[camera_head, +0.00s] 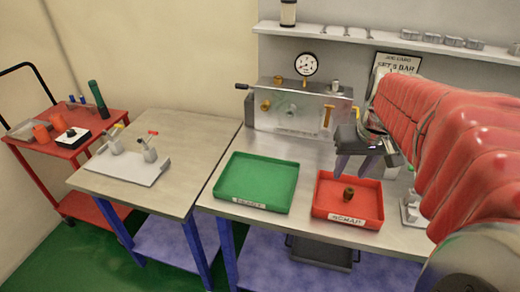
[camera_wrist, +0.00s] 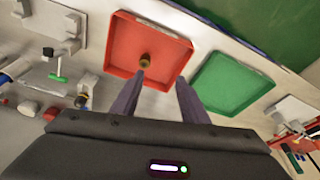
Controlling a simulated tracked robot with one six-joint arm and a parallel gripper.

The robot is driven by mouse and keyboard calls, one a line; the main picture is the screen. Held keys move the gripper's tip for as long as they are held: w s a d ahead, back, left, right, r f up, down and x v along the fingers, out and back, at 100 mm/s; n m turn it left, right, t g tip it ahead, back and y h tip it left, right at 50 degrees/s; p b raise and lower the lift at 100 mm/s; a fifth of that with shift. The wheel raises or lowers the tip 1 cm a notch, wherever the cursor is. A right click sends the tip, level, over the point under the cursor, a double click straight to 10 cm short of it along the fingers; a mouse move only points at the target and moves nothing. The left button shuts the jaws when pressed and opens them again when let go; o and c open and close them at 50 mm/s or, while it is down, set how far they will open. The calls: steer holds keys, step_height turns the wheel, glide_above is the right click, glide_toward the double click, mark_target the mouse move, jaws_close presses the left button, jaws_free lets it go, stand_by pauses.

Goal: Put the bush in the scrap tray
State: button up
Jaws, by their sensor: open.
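The bush (camera_head: 348,194) is a small brass-brown ring lying in the red scrap tray (camera_head: 326,210), near its middle. In the wrist view the bush (camera_wrist: 145,60) rests on the floor of the red tray (camera_wrist: 170,30), just beyond the tip of the left finger. My gripper (camera_head: 352,168) is above the back part of the scrap tray, fingers pointing down. In the wrist view my gripper (camera_wrist: 162,78) has its two fingers apart with nothing between them. The bush is apart from the fingers as far as I can see.
A green tray (camera_head: 228,196) with a label stands left of the scrap tray. A metal test rig with a gauge (camera_head: 307,65) stands at the back of the bench. A side table (camera_head: 195,140) holds a plate with valves. A red cart (camera_head: 92,127) stands far left.

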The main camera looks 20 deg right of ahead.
steer(key=s+a+n+t, duration=0.1)
steer(key=s+a+n, duration=0.1)
steer(key=a, duration=0.9)
steer(key=s+a+n+t+y, duration=0.1)
steer(key=s+a, duration=0.4)
steer(key=a, duration=0.5)
steer(key=shift+s+a+f+n+t, duration=0.15)
steer(key=shift+a+f+n+t, duration=0.15)
steer(key=shift+a+n, duration=0.1)
steer(key=shift+s, duration=0.1)
